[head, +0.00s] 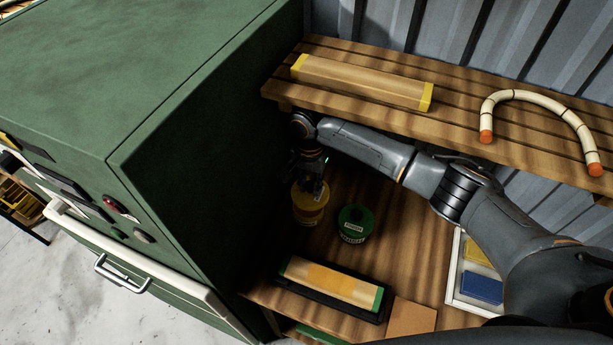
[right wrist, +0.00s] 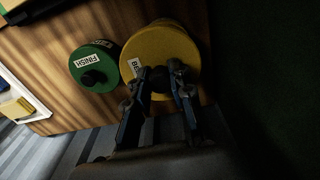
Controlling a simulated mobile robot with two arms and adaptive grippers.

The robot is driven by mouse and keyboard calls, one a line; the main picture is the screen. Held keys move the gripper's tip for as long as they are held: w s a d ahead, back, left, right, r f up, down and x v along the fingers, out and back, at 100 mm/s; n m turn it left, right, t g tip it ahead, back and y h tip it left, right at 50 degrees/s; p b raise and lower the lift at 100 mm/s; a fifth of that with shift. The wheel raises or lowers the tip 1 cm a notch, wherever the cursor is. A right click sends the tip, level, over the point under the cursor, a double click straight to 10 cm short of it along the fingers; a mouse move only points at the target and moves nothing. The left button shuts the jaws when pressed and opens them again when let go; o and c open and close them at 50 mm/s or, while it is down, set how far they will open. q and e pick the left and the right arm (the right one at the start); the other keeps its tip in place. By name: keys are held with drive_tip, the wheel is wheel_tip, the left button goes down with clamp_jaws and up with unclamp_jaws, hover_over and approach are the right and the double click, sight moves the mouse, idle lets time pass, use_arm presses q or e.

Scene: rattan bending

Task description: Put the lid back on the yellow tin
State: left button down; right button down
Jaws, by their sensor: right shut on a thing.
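The yellow tin (head: 308,213) stands on the lower wooden bench beside the green cabinet. My right gripper (head: 316,190) reaches down over it from above. In the right wrist view my right gripper (right wrist: 160,80) is shut on the dark knob of the round yellow lid (right wrist: 150,42), which bears a white label. The lid covers the tin's mouth from this side. I cannot tell whether it rests on the rim or is slightly above it. My left gripper is not in view.
A green tin (head: 355,225) labelled FINISH, with a dark knob, stands close to the right. A sanding block (head: 332,284) lies in front. The green cabinet (head: 200,150) walls the left side. A slatted shelf (head: 455,120) overhangs behind, and a white tray (head: 455,265) lies right.

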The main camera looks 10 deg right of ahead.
sight(308, 193)
drive_tip(key=shift+w+a+r, duration=0.1)
drive_tip(key=shift+w+r, duration=0.4)
drive_tip(key=shift+r, duration=0.2)
drive_tip(key=shift+f+b, duration=0.55)
drive_tip(key=shift+f, duration=0.15)
wheel_tip(308, 193, down, 3)
drive_tip(key=b, duration=0.3)
drive_tip(key=shift+f, duration=0.15)
drive_tip(key=shift+f+b, duration=0.3)
drive_tip(key=shift+f, duration=0.75)
drive_tip(key=shift+s+p, duration=0.1)
drive_tip(key=shift+p, duration=0.9)
drive_tip(key=shift+f+p, duration=0.15)
drive_tip(key=shift+p, duration=0.25)
drive_tip(key=shift+p, duration=0.4)
idle(0.4)
